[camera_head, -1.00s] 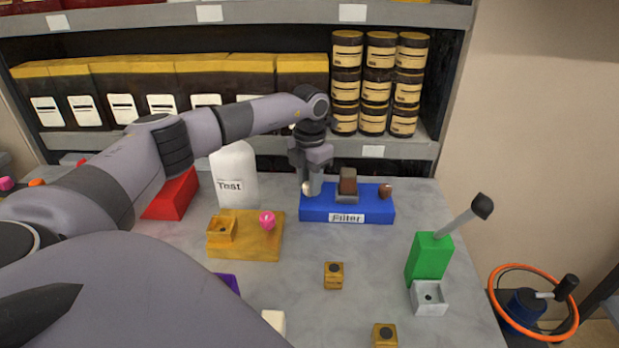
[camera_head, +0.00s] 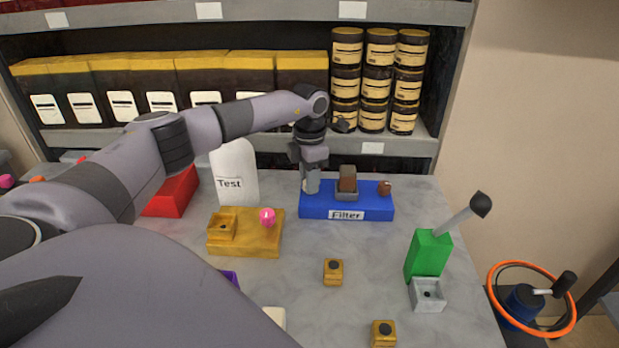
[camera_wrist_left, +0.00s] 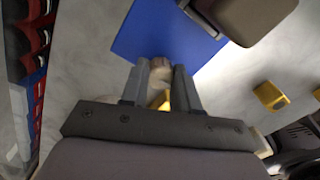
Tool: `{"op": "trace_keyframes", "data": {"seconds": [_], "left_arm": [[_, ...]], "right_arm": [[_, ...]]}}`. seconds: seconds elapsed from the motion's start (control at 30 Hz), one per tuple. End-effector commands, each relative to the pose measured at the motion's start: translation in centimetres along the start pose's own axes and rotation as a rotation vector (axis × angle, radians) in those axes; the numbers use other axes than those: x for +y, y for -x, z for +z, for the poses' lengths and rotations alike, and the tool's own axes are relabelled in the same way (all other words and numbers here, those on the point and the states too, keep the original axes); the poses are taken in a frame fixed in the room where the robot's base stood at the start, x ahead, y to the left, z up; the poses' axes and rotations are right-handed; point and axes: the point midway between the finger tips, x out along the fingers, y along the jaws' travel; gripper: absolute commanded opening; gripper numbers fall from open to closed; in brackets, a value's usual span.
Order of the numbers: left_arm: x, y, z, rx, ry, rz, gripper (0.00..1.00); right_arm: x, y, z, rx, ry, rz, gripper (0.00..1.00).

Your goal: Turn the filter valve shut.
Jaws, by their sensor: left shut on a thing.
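The blue filter block (camera_head: 347,213), labelled "Filter", lies at the back of the table. A brown piece in a grey holder (camera_head: 347,183) stands on its middle, and a small brown knob (camera_head: 384,188) sits at its right end. My left gripper (camera_head: 310,187) points down at the block's left end. In the left wrist view its fingers (camera_wrist_left: 160,78) are closed around a small brownish knob (camera_wrist_left: 160,62) on the blue block, apparently the filter valve. The fingers hide most of it. My right gripper is not in view.
A white "Test" container (camera_head: 232,170) and a yellow block with a pink knob (camera_head: 244,246) stand left of the filter. A green block with a grey lever (camera_head: 428,255) stands to the right. Shelves with stacked jars (camera_head: 376,75) rise behind. The table in front of the filter is mostly clear.

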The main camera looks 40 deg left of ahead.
Motion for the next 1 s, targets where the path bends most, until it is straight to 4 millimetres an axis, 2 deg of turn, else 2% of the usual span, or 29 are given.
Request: {"op": "trace_keyframes", "data": {"seconds": [0.17,0.2,0.27,0.53,0.63,1.0], "left_arm": [[0.1,0.2,0.1,-0.006,-0.001,0.003,0.00],[0.1,0.2,0.1,-0.006,-0.001,0.003,0.40],[0.1,0.2,0.1,-0.005,0.000,0.003,0.56],[0.0,0.1,0.0,-0.002,0.000,0.001,0.56],[0.1,0.7,0.1,-0.004,0.000,0.002,0.56],[0.1,6.2,0.1,-0.005,0.000,0.003,0.56]], "right_arm": [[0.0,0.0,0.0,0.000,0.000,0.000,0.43],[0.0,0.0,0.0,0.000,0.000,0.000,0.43],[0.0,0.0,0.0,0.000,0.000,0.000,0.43],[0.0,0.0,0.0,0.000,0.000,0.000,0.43],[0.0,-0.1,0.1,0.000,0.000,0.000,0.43],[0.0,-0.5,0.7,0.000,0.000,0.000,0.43]]}}
